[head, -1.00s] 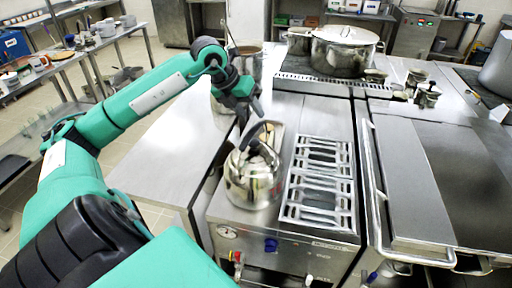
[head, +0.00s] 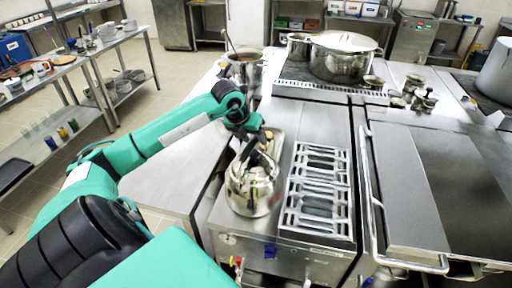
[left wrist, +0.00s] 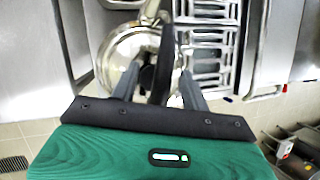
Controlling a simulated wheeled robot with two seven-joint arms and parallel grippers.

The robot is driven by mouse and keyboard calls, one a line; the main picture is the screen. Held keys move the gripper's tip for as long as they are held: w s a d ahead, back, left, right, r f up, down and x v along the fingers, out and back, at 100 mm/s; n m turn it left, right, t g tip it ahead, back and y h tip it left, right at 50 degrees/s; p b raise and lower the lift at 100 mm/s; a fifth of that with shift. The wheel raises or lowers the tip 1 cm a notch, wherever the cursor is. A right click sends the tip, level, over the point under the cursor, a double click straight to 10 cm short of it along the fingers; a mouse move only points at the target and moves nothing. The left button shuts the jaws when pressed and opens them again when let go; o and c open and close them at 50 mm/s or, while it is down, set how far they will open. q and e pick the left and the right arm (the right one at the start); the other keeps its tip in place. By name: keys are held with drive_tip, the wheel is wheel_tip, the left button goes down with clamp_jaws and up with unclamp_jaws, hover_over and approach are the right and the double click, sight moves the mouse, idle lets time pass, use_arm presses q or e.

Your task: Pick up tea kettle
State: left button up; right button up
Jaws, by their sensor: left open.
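The shiny metal tea kettle (head: 250,190) stands upright on the front left of the steel counter unit. It also shows in the left wrist view (left wrist: 118,52), with its black handle (left wrist: 166,58) pointing toward the gripper. My left gripper (head: 256,142) is at the top of the kettle, by the handle. In the left wrist view my left gripper (left wrist: 158,84) is open, with one finger on each side of the handle. I cannot tell whether a finger touches it. My right gripper is out of view.
A metal rack (head: 318,190) lies just right of the kettle. A tall pot with a ladle (head: 243,72) stands behind the gripper. A large lidded stockpot (head: 343,58) is on the back stove. The counter at left (head: 165,180) is bare.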

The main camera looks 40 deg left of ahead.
use_arm(q)
drive_tip(key=shift+p+x, duration=0.7)
drive_tip(key=shift+x, duration=0.95)
drive_tip(key=shift+d, duration=0.15)
clamp_jaws()
drive_tip(key=shift+w+r, duration=0.1)
drive_tip(key=shift+r, duration=0.05)
